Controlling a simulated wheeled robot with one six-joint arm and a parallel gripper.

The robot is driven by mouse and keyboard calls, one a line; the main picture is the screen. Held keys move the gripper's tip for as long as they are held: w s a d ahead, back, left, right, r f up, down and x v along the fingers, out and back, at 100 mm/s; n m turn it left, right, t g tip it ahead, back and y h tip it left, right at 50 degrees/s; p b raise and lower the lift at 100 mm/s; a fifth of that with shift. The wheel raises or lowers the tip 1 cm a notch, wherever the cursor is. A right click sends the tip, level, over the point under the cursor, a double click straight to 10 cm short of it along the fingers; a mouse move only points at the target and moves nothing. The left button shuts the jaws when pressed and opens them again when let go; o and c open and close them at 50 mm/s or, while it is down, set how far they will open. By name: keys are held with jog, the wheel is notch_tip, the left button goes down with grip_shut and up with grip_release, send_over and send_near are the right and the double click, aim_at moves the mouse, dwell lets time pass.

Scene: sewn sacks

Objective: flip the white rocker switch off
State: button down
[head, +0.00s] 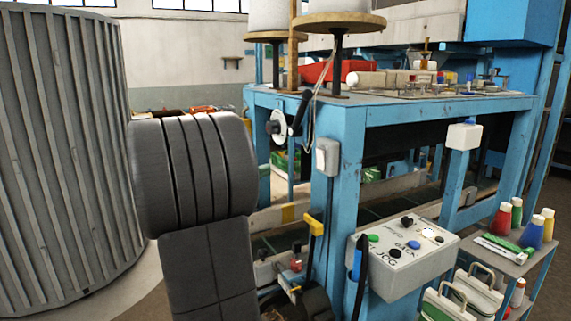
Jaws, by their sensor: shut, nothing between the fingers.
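A small pale grey-white box (327,157) is fixed to the front blue post of the machine, with a cable running up from it. A second white box (463,135) sits on the blue leg farther right. Either may carry the white rocker switch; I cannot tell which, and no rocker position can be made out. My own dark grey arm fills the left middle of the head view. My gripper and its fingers are not in view.
A grey control panel (405,262) with several buttons juts out low at the front. A black lever (300,113) stands beside the post, above a yellow handle (314,223). A small side table (513,262) holds colored bottles at right. A large ribbed grey cylinder (62,150) stands at left.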

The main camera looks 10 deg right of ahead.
aim_at(319, 154)
jog(key=p+x, duration=0.3)
jog(key=x, duration=0.9)
jog(key=shift+d+r, duration=0.15)
jog(key=shift+w+d+p, duration=0.25)
jog(key=shift+d+p, duration=0.1)
jog(key=shift+d, duration=0.15)
jog(key=shift+d, duration=0.15)
